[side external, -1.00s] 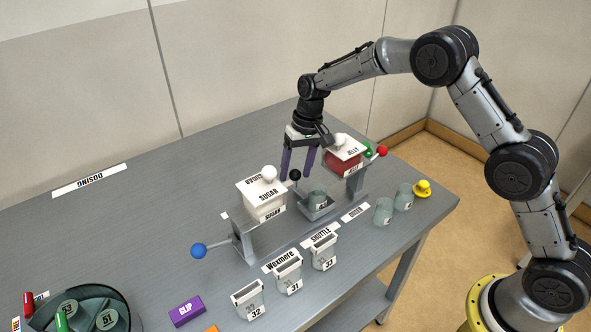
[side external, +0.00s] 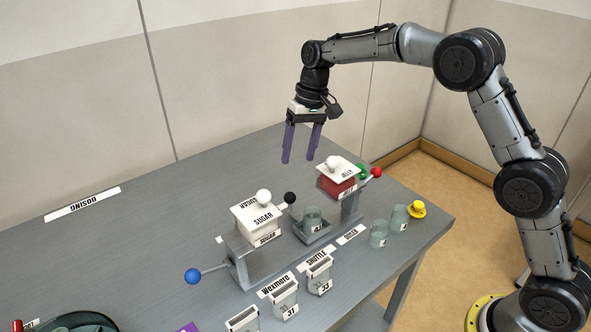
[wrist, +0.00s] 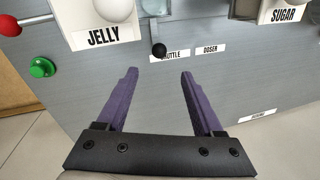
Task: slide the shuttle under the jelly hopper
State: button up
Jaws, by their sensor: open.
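The shuttle (side external: 313,235) is a small grey tray carrying a clear cup (side external: 313,217), in the gap between the two hoppers. Its black knob (side external: 290,197) sticks up on the far side and also shows in the wrist view (wrist: 159,50). The jelly hopper (side external: 338,184) is a white-lidded box with red contents, right of the shuttle; it is at upper left in the wrist view (wrist: 95,20). The white sugar hopper (side external: 258,215) stands left. My gripper (side external: 298,161), with purple fingers, is open and empty, above the table and apart from the knob.
A blue-ended lever (side external: 193,276) sticks out left of the sugar hopper. A red ball knob (side external: 376,173) and green button (side external: 362,170) are beside the jelly hopper. Clear cups (side external: 379,234) and a yellow button (side external: 417,209) stand right.

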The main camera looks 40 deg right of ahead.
aim_at(291, 193)
jog(key=shift+d+r, duration=0.2)
jog(key=shift+r, duration=0.7)
jog(key=f+n, duration=0.3)
jog(key=f, duration=0.1)
jog(key=a+f+n+g, duration=0.1)
jog(key=f+n, duration=0.2)
jog(key=f, duration=0.2)
jog(key=a+f+n, duration=0.1)
jog(key=f+n, duration=0.2)
jog(key=f, duration=0.1)
jog(key=shift+w+a+f+g, duration=0.25)
jog(key=shift+w+f+g, duration=0.05)
jog(key=shift+w+f, duration=0.05)
grip_shut()
